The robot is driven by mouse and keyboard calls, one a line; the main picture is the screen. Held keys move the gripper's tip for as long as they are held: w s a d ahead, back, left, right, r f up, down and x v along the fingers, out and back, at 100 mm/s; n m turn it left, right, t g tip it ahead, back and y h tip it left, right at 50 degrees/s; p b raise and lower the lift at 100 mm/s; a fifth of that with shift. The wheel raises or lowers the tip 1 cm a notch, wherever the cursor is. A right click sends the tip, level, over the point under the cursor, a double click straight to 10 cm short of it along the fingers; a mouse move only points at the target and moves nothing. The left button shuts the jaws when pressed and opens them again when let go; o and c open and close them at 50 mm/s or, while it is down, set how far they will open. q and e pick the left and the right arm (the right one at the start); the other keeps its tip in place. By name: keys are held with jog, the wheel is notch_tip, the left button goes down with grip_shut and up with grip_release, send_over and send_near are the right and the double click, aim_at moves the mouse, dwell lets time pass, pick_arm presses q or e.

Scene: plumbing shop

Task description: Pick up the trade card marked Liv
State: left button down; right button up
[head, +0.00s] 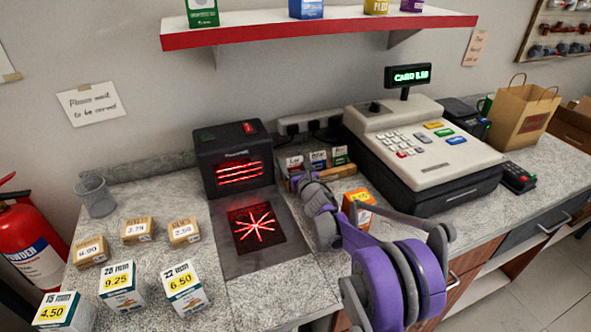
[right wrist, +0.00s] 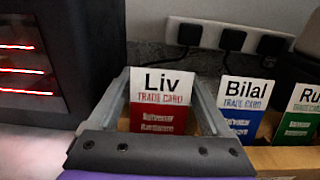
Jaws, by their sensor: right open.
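The Liv trade card (right wrist: 163,98) is white on top and red below. It stands upright in a wooden rack (right wrist: 285,158), at the left of the row. My right gripper (right wrist: 165,85) is open, with one finger on each side of the Liv card in the right wrist view; I cannot tell whether they touch it. In the head view the right gripper (head: 303,178) is at the rack's left end, beside the Liv card (head: 294,162). The card's lower edge is hidden by the gripper body. My left gripper is not in view.
The blue Bilal card (right wrist: 243,103) and a green card (right wrist: 302,112) stand to the right. A black scanner (head: 233,158) with red lights is close on the left. The cash register (head: 420,150) is right of the rack. An orange box (head: 357,205) stands in front.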

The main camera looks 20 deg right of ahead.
jog(key=c, duration=1.1)
